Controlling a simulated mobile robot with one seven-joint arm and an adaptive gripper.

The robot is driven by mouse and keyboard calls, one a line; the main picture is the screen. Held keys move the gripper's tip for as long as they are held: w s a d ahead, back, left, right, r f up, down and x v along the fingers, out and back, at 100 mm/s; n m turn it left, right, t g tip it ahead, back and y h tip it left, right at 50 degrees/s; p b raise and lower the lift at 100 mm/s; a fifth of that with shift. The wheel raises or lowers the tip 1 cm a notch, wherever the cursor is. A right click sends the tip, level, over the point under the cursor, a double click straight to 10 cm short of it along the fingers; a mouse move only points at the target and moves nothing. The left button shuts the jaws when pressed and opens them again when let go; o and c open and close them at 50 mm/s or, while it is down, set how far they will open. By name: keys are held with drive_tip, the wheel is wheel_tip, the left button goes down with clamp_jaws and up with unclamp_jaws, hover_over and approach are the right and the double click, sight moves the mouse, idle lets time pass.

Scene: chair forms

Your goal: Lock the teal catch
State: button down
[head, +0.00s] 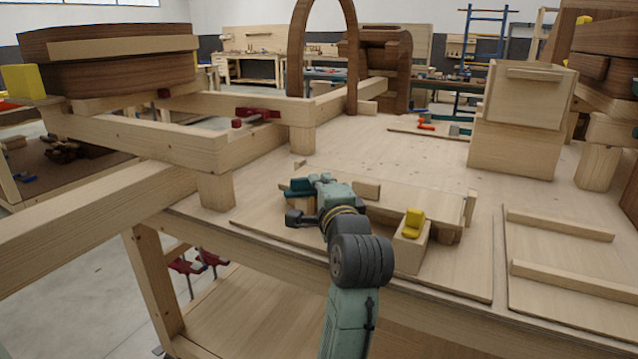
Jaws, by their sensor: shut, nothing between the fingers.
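The teal catch (298,187) sits on a small wooden block (299,203) at the left end of a wooden fixture on the workbench. My gripper (322,180) is shut and empty, just right of the teal catch. My own wrist hides most of the gripper and part of the fixture, so I cannot tell whether the fingers touch the catch. The catch's exact position is also hard to make out.
A yellow catch (413,222) stands on another block (411,250) at the fixture's front right. A flat board with rails (560,262) lies to the right. A wooden frame (140,140) borders the left. A wooden box (530,95) stands at the back right.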

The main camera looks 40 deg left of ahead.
drive_tip(key=shift+w+a+p, duration=0.25)
drive_tip(key=shift+w+p, duration=0.25)
drive_tip(key=shift+w, duration=0.2)
drive_tip(key=shift+w+a+p, duration=0.2)
drive_tip(key=shift+w+p, duration=0.3)
drive_tip(key=shift+w, duration=0.15)
drive_tip(key=v, duration=1.2)
